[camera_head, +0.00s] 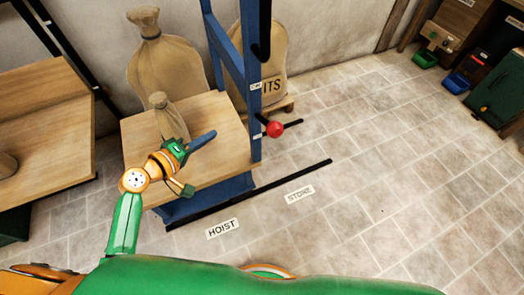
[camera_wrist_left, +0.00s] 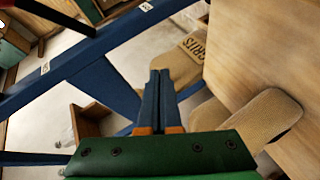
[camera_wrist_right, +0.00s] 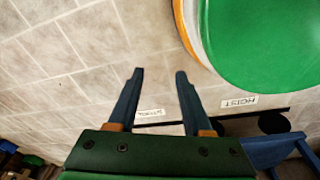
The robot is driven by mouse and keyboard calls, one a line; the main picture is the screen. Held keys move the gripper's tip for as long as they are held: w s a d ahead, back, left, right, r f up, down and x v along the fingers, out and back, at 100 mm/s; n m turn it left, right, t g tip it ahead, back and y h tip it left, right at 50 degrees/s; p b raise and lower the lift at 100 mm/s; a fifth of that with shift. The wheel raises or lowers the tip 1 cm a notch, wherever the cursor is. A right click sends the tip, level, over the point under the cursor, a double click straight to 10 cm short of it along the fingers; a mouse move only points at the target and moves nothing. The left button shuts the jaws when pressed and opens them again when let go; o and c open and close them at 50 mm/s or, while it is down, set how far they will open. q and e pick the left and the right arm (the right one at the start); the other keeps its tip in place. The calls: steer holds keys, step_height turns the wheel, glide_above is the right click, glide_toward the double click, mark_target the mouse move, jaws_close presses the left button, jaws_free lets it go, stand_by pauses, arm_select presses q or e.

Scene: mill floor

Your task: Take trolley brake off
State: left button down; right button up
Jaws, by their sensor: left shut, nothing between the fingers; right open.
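The trolley (camera_head: 220,165) has a wooden deck and a blue frame, with a small tied sack (camera_head: 166,118) standing on the deck. A red knob (camera_head: 275,129) on a black lever sticks out beside its blue upright; I cannot tell for certain that this is the brake. My left gripper (camera_head: 213,134) is over the deck, to the left of the knob and apart from it. In the left wrist view its fingers (camera_wrist_left: 160,73) are together and empty, with the sack (camera_wrist_left: 255,120) to the right. My right gripper (camera_wrist_right: 160,73) is open and empty above the floor, outside the head view.
Floor labels read HOIST (camera_head: 222,228) and STORE (camera_head: 300,194), near a long black strip (camera_head: 285,184). Large sacks (camera_head: 165,68) stand behind the trolley. A wooden table (camera_head: 50,130) is at left. Bins (camera_head: 426,58) and a green box (camera_head: 497,92) are at right. Middle-right floor is clear.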

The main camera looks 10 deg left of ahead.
arm_select(q)
steer(key=s+d+r+m+h+b, duration=0.2)
steer(key=r+h, duration=0.1)
steer(key=r, duration=0.2)
steer(key=s+d+r+m+h+b, duration=0.2)
steer(key=s+d+r+h, duration=0.1)
steer(key=r, duration=0.3)
steer(key=shift+d+r+m+h, duration=0.3)
steer(key=shift+h, duration=0.4)
arm_select(e)
step_height(320, 180, down, 7)
steer(key=w, duration=0.2)
steer(key=shift+d, duration=0.1)
arm_select(q)
steer(key=r, duration=0.1)
glide_above(261, 121)
steer(key=a, duration=0.1)
steer(key=s, duration=0.1)
steer(key=s+d+f, duration=0.1)
steer(key=shift+s+d+f, duration=0.15)
steer(key=shift+s+f, duration=0.15)
steer(key=shift+s, duration=0.1)
steer(key=shift+s+d+f, duration=0.1)
steer(key=shift+s+f, duration=0.05)
steer(key=shift+s, duration=0.1)
arm_select(e)
steer(key=shift+s+d, duration=0.3)
steer(key=shift+s, duration=0.15)
